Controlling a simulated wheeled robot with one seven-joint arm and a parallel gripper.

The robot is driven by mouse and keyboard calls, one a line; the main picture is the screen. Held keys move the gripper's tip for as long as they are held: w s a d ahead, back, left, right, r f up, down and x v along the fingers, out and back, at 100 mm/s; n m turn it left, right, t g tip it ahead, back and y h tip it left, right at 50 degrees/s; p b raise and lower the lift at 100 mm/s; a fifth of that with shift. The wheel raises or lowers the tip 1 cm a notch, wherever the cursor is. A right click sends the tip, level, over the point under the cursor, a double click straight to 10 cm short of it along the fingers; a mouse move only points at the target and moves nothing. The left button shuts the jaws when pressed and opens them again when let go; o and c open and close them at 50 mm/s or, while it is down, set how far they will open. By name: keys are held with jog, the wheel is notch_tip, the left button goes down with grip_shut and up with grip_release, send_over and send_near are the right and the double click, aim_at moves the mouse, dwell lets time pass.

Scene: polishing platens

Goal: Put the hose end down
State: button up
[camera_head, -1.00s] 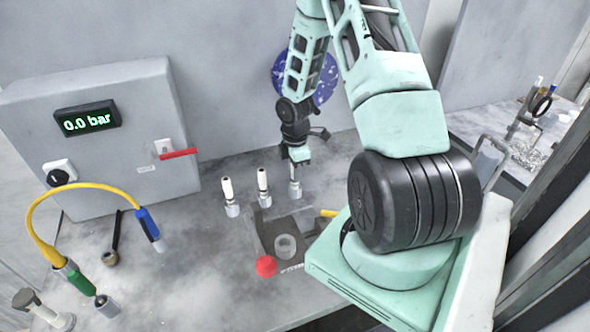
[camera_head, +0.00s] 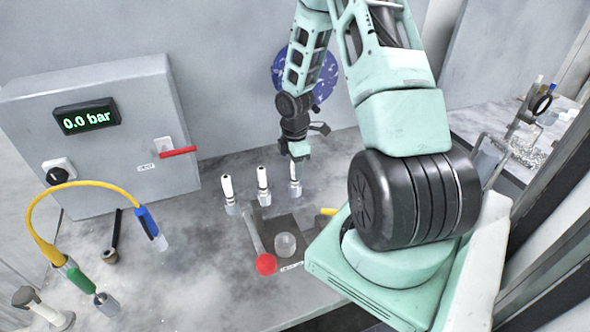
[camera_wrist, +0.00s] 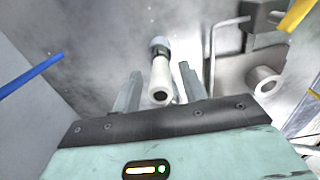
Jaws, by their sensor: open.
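The yellow hose (camera_head: 85,186) arches at the left of the table. Its blue end (camera_head: 147,222) points down to a metal piece; I cannot tell whether it touches the table. Its green end (camera_head: 80,281) is low at the front left, beside a metal fitting (camera_head: 106,304). My gripper (camera_head: 297,158) is far from both ends, just above the rightmost of three white-topped posts (camera_head: 295,173). In the wrist view my gripper (camera_wrist: 160,85) is open, its fingers on either side of a white post (camera_wrist: 161,78), with gaps visible and nothing gripped.
A grey panel box (camera_head: 130,180) with a display (camera_head: 87,118) reading 0.0 bar and a red lever (camera_head: 178,152) stands behind the hose. A red-knobbed lever (camera_head: 265,264) and a clear round piece (camera_head: 285,245) are in front of the posts. Bare table (camera_head: 200,285) lies between hose and lever.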

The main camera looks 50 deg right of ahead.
notch_tip(320, 180, up, 11)
jog(key=shift+f+b, duration=0.15)
jog(key=shift+b, duration=0.45)
jog(key=a+r+m, duration=0.1)
jog(key=a+r, duration=0.2)
jog(key=a, duration=0.8)
jog(key=a+r, duration=0.3)
jog(key=a, duration=0.8)
jog(key=s+a+r+m, duration=0.1)
jog(key=s+a+r, duration=0.1)
jog(key=s+a, duration=0.6)
jog(key=s+a+r+m, duration=0.1)
jog(key=s+a, duration=0.8)
jog(key=a, duration=0.1)
jog(key=shift+s+a+r+m+y, duration=0.15)
jog(key=shift+a+r+m+y, duration=0.15)
jog(key=shift+a+r+m, duration=0.1)
